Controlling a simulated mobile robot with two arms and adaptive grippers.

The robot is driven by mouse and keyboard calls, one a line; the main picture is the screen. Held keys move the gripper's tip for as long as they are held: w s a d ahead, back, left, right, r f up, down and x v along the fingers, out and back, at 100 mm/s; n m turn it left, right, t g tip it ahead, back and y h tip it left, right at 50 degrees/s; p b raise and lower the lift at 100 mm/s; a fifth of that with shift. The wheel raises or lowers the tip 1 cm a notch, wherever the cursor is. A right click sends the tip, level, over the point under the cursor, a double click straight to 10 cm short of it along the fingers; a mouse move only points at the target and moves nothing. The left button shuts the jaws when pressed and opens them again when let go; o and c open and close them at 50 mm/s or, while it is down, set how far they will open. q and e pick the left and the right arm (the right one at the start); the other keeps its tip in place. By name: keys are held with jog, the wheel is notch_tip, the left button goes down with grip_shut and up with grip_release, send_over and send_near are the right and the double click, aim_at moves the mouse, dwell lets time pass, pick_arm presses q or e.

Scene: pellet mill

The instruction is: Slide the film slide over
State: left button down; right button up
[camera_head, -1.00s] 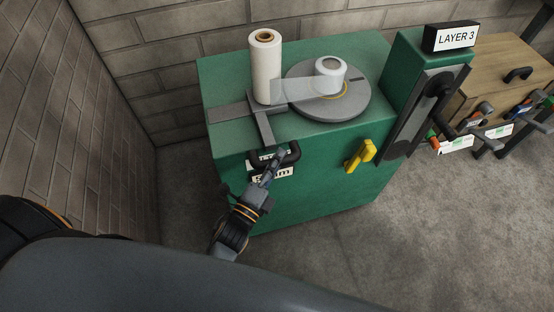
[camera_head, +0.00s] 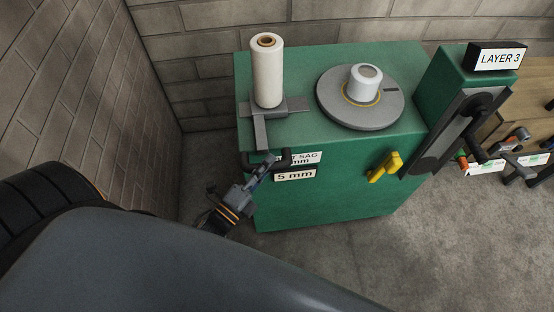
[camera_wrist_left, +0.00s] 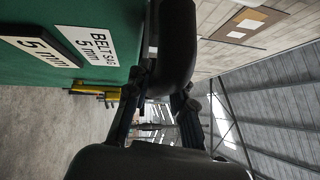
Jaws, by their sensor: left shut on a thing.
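The film slide (camera_head: 261,134) is a grey bar on top of the green machine, with a tall roll of pale film (camera_head: 268,75) standing on it near the machine's left edge. Its dark handle (camera_head: 287,158) hangs at the front edge and shows large in the left wrist view (camera_wrist_left: 176,40). My left gripper (camera_head: 268,161) is shut on this handle, with its fingers on either side of it in the left wrist view. A white-wrapped piece (camera_head: 364,84) stands on the round grey turntable (camera_head: 334,101) to the right. No film spans between roll and turntable. My right gripper is not in view.
A yellow lever (camera_head: 384,167) sticks out of the machine's front (camera_head: 330,196). Labels, one reading 5 mm (camera_head: 295,175), sit beside the handle. The LAYER 3 post (camera_head: 445,90) and a wooden bench (camera_head: 525,100) are at the right. A brick wall (camera_head: 90,110) is at the left.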

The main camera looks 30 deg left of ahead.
pick_arm(q)
jog(key=shift+s+a+f, duration=0.1)
jog(key=shift+a, duration=0.1)
jog(key=c, duration=1.4)
grip_release()
jog(key=shift+o, duration=1.4)
jog(key=shift+s+a, duration=0.1)
jog(key=shift+s, duration=0.1)
jog(key=shift+s, duration=0.35)
jog(key=v, duration=1.1)
